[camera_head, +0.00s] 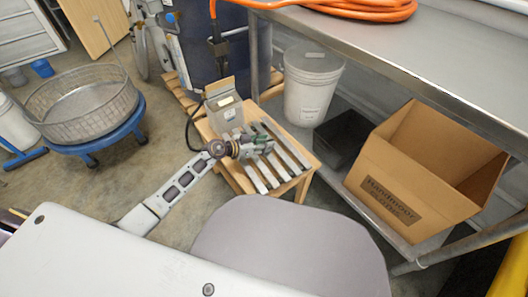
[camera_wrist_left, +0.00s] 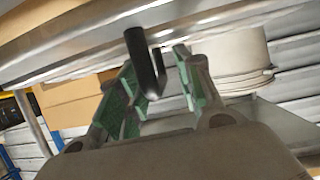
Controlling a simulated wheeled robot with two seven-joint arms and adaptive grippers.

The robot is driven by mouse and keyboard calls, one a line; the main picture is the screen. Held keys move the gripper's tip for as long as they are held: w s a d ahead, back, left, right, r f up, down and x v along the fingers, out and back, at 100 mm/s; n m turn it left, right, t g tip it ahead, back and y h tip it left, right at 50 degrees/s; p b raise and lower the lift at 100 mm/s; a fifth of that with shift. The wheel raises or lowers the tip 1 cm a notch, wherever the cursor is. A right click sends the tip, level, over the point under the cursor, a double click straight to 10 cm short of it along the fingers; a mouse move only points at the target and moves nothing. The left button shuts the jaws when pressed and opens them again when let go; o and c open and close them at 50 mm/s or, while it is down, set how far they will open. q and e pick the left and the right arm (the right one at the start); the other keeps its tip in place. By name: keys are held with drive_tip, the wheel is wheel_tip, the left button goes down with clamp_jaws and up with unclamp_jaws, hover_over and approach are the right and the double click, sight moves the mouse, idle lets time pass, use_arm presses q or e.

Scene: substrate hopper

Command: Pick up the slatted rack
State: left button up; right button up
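The slatted rack (camera_head: 284,164), a set of parallel light grey bars, lies on a small wooden stool (camera_head: 228,171). My left gripper (camera_head: 268,146) is over the rack in the head view and hides part of it. I cannot tell whether it touches the rack. In the left wrist view the two green-padded fingers of my left gripper (camera_wrist_left: 158,88) stand apart. A dark rounded bar (camera_wrist_left: 146,66) shows between or just beyond them; I cannot tell what it belongs to. My right gripper is not in view.
A grey box (camera_head: 223,112) stands at the back of the stool. A white bucket (camera_head: 312,85) and an open cardboard box (camera_head: 392,200) are to the right, near the steel table (camera_head: 400,60). A wire basket (camera_head: 85,108) sits on a blue wheeled base at left.

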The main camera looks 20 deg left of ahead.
use_arm(q)
clamp_jaws()
idle(0.3)
idle(0.3)
drive_tip(key=shift+r, duration=0.1)
